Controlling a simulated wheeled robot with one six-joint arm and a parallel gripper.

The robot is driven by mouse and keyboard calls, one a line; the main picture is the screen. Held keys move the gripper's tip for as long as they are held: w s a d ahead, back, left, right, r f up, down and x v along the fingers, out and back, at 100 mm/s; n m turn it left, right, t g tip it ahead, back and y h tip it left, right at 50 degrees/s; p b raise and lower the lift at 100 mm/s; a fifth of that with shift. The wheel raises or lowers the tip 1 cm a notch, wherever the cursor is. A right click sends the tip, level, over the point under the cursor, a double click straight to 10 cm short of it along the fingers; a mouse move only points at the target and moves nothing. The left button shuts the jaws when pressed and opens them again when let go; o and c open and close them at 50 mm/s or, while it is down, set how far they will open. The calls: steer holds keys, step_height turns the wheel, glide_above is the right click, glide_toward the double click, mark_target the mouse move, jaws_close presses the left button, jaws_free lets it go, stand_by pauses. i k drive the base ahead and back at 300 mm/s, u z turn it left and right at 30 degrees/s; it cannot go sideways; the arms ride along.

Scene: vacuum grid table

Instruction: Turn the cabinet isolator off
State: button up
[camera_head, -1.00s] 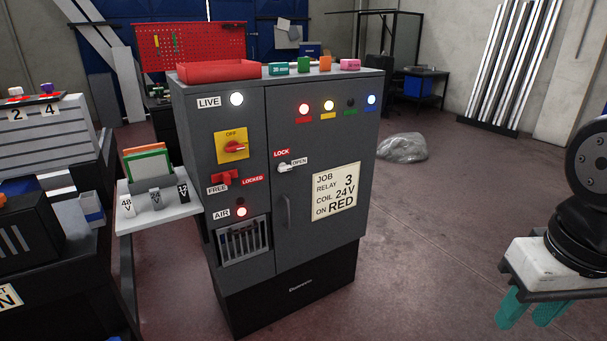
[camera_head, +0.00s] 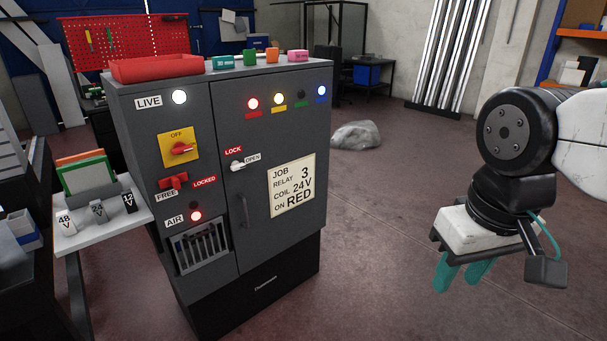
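The grey cabinet (camera_head: 285,150) stands left of centre. Its isolator is a red rotary knob (camera_head: 181,149) on a yellow plate (camera_head: 166,139) at the upper left of the front. The plate reads OFF at its top, and the knob's handle lies roughly sideways, not up at OFF. The LIVE lamp (camera_head: 180,97) above it glows white. A red lever (camera_head: 173,182) below sits between the FREE and LOCKED labels. My gripper (camera_head: 463,277), with teal fingers, hangs at the right, pointing down, well apart from the cabinet. Its fingers are apart with nothing between them.
A side shelf (camera_head: 100,228) with small voltage-marked pieces juts from the cabinet's left. A red tray (camera_head: 155,69) and several coloured blocks sit on top. The door has a white handle (camera_head: 238,166) by LOCK and OPEN. Floor between cabinet and gripper is clear.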

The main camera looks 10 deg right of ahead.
mark_target(180, 148)
steer(key=z, duration=0.45)
steer(key=k, duration=0.5)
steer(key=z, duration=0.65)
steer(key=i, duration=0.35)
steer(key=u, duration=1.05)
steer(key=i, duration=0.95)
steer(key=u, duration=1.05)
